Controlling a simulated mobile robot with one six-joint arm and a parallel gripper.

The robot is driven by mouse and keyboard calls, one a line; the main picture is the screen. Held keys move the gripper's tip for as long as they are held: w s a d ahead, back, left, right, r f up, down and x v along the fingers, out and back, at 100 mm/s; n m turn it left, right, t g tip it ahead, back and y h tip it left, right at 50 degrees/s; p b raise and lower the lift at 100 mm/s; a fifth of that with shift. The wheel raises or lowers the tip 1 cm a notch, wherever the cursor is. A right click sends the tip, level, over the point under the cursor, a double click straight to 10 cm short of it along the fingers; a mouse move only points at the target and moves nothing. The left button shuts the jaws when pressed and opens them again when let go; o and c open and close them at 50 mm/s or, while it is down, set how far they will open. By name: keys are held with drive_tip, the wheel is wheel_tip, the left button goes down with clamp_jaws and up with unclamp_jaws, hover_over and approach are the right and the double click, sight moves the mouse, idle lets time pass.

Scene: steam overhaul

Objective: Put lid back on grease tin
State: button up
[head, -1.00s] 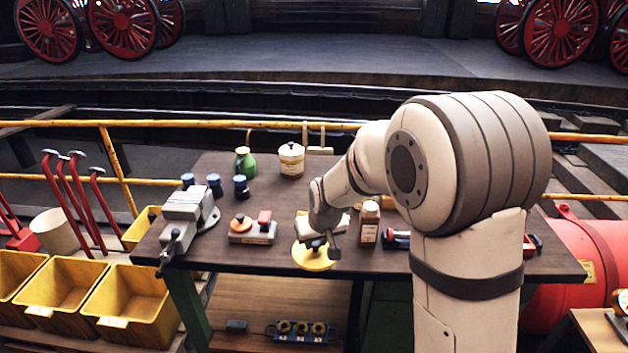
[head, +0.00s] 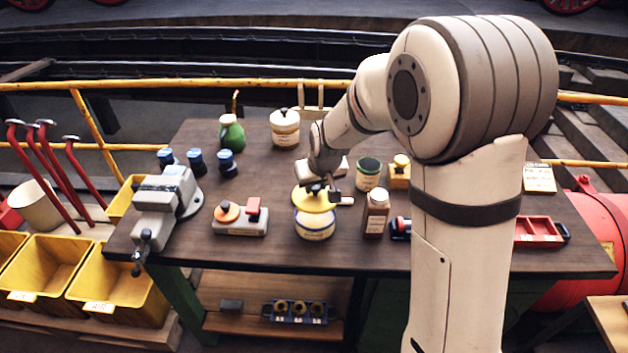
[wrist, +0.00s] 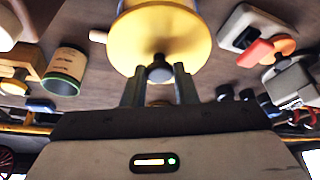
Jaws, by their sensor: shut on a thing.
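The round yellow lid (head: 314,200) has a dark knob (wrist: 159,70) on it. My gripper (head: 320,186) is shut on this knob, its two fingers on either side of it in the wrist view (wrist: 159,84). The grease tin (head: 315,225), pale with a blue and yellow label, stands upright on the bench directly beneath the lid. In the head view the lid covers the tin's mouth and looks about level. I cannot tell whether it touches the rim or hovers just above it. In the wrist view the lid hides most of the tin.
A grey block with orange and red parts (head: 240,216) lies to the left, then a vise (head: 166,200). A white lidded pot (head: 285,127) stands farther back.

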sight(317, 198)
drive_tip(key=shift+f+b, duration=1.7)
drive_tip(key=shift+f, duration=0.95)
drive_tip(key=shift+b, duration=0.4)
drive_tip(key=shift+f+b, duration=0.15)
drive_tip(key=shift+b, duration=0.35)
idle(0.7)
drive_tip(key=o, duration=1.5)
drive_tip(key=shift+s, duration=0.1)
drive_tip(key=shift+o, duration=0.2)
